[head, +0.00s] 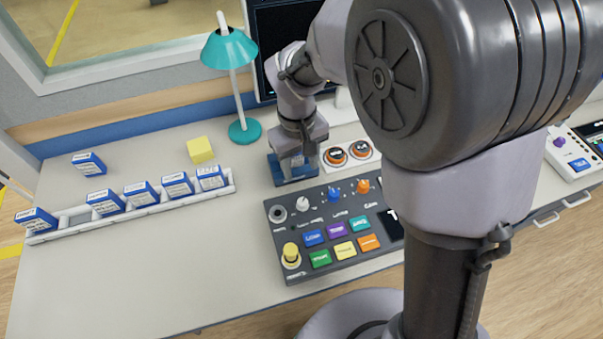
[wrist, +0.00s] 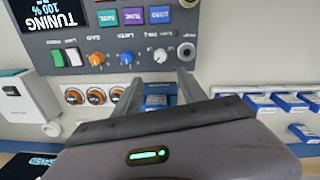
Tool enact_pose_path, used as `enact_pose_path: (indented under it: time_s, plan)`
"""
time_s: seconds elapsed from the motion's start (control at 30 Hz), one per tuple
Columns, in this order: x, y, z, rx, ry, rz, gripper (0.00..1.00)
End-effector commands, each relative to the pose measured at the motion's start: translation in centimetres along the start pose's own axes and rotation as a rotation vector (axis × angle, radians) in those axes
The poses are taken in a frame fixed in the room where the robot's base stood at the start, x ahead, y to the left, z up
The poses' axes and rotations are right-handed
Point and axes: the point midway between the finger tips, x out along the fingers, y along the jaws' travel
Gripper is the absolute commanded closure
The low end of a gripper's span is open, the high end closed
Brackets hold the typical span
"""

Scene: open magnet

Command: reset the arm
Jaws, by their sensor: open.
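My arm reaches across the desk from the right in the head view, with its large links covering much of that side. My gripper (head: 299,162) points down at a blue block-like item (head: 300,177) behind the control panel. In the wrist view the two fingers of my gripper (wrist: 163,88) are apart, and the blue item (wrist: 158,100) shows between them. I cannot tell whether the fingers touch it. The gripper partly hides this item.
The control panel (head: 330,265) with knobs and coloured buttons lies in front of the gripper. Orange round controls (head: 335,156) are just to its right. A teal lamp (head: 230,50), a yellow block (head: 200,150) and a white rack (head: 75,232) of blue boxes stand left. The front-left desk is clear.

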Motion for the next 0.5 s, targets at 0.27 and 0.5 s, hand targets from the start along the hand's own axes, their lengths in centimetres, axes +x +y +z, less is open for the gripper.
enact_pose_path:
  time_s: [0.27, 0.5]
  plan:
    - [-1.32, -0.01, 0.03, -0.001, -0.001, 0.0, 0.51]
    - [-1.28, -0.01, 0.02, -0.001, -0.001, 0.0, 0.51]
